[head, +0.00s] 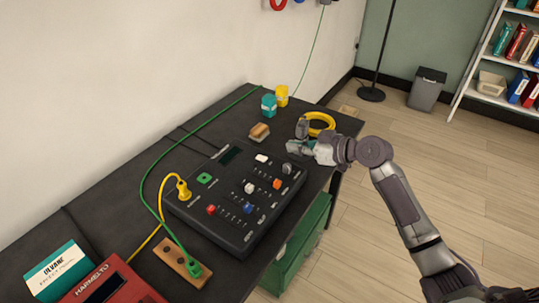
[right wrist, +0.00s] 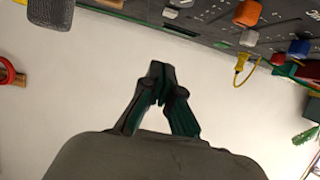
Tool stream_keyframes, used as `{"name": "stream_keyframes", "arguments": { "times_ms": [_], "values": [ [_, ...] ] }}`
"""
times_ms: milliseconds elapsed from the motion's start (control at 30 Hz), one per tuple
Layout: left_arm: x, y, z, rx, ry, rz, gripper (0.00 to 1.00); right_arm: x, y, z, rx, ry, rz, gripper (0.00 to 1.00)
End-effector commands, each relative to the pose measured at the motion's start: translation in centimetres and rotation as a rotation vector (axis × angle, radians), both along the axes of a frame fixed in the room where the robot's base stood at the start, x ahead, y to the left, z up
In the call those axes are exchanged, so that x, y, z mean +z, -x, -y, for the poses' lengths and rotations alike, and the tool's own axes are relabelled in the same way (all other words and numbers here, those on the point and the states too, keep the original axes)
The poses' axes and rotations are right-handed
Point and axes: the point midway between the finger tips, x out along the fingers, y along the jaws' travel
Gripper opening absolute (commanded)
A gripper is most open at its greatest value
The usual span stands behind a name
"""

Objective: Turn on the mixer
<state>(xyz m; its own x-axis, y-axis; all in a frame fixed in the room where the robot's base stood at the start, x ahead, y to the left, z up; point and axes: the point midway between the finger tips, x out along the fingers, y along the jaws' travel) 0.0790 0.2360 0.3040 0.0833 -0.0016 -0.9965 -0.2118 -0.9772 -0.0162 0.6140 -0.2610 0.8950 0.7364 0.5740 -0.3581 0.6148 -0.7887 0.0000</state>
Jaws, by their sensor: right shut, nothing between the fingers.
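The mixer (head: 224,226) is a dark console lying on the black table, with a green button (head: 204,178), a small dark screen (head: 231,155) and several coloured knobs. A yellow plug (head: 183,190) sits in its left end. My right gripper (head: 296,140) is just past the mixer's far right corner, near the grey knob (head: 287,168) and apart from the green button. In the right wrist view my right gripper (right wrist: 159,72) is shut and empty, and the mixer (right wrist: 205,22) shows along the top edge. My left gripper is not in view.
A wooden power strip (head: 172,256) holds a green plug (head: 193,268). A red box (head: 112,283) and a white-teal box (head: 57,270) lie at near left. A sponge-like block (head: 259,131), a teal jar (head: 269,105), a yellow jar (head: 282,95) and a yellow coil (head: 321,119) stand behind.

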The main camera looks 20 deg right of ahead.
Motion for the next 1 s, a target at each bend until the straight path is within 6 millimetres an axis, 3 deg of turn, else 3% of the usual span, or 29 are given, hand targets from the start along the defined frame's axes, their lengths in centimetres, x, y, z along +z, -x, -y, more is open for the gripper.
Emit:
{"name": "stream_keyframes", "arguments": {
  "times_ms": [467,700,1000],
  "values": [
    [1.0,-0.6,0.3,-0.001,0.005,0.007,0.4,-3.2,-6.9,-5.5,0.001,-0.003,-0.001,0.0],
    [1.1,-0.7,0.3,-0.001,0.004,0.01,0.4,-6.6,-6.5,-5.2,0.0,-0.001,-0.003,0.0],
    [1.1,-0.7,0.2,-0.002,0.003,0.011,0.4,-7.4,-6.4,-5.1,0.0,0.001,-0.001,0.0]
  ]
}}
